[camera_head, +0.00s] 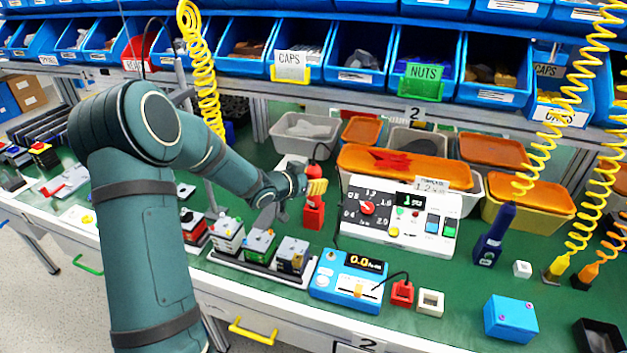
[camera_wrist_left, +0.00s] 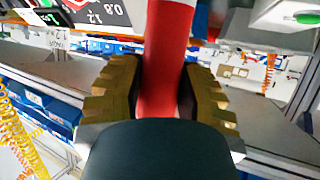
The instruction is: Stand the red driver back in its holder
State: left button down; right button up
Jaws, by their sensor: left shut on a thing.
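The red driver (camera_head: 313,217) is upright in my left gripper (camera_head: 316,188), behind the small boards and beside the white control panel. In the left wrist view its red body (camera_wrist_left: 166,60) runs between the two ridged, yellow-brown fingers (camera_wrist_left: 160,95), which are shut on it. In the head view I cannot tell whether its base touches the bench. Two small white open-topped square blocks, which look like holders, stand on the bench: one at the front (camera_head: 430,303) and one to the right (camera_head: 522,269). My right gripper is not in view.
A white panel (camera_head: 400,215) with a dial stands right of the driver. In front are a blue meter (camera_head: 347,281), a red block (camera_head: 402,293) and a blue box (camera_head: 511,318). A dark blue driver (camera_head: 493,237) stands at right. Yellow coiled cords hang on both sides.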

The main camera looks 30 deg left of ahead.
pick_arm(q)
jog(key=shift+f, duration=0.45)
dwell(0.9)
jog(key=c, duration=0.5)
grip_release()
jog(key=shift+f, duration=0.1)
jog(key=v, duration=1.2)
